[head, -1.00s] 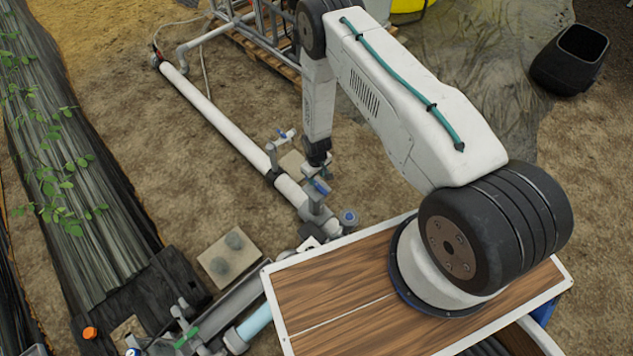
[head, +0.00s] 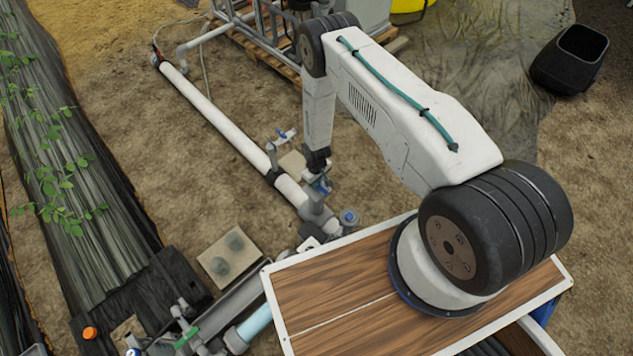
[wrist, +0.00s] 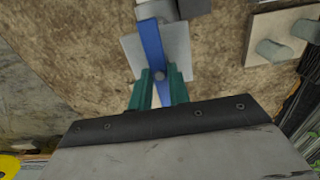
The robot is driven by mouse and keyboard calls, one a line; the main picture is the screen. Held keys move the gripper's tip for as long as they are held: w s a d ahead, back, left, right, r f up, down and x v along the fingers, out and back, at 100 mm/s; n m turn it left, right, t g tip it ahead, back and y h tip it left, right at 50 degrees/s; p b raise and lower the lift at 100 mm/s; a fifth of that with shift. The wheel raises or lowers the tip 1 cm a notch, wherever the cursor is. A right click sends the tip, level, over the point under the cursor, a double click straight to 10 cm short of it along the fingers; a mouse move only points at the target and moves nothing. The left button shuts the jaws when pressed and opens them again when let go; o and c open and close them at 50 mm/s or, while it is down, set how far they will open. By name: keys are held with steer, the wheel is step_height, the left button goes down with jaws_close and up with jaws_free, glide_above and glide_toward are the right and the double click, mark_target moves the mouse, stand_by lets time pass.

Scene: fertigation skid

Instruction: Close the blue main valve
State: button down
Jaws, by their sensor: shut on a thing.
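The blue main valve's lever handle (wrist: 150,42) runs from the top of the wrist view down between the two green fingers of my gripper (wrist: 159,78). The fingers are closed on the handle from both sides. In the head view my gripper (head: 320,178) points down at the valve on the near end of the white pipe. Only a small part of the blue handle (head: 324,188) shows there. The grey valve body (head: 314,208) sits below it. The handle's exact angle to the pipe is hard to tell.
Another valve with a blue handle (head: 286,135) stands farther up the white pipe (head: 222,122). A green-handled valve (head: 186,337) is at lower left. A paver (head: 228,258) lies beside the pipework. A black bin (head: 570,60) stands at upper right.

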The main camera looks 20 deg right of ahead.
steer(key=m, duration=0.4)
steer(key=shift+m, duration=0.3)
steer(key=m, duration=0.4)
steer(key=shift+m, duration=0.3)
steer(key=m, duration=0.4)
steer(key=shift+m, duration=2.4)
steer(key=c, duration=1.3)
jaws_free()
steer(key=shift+r, duration=0.1)
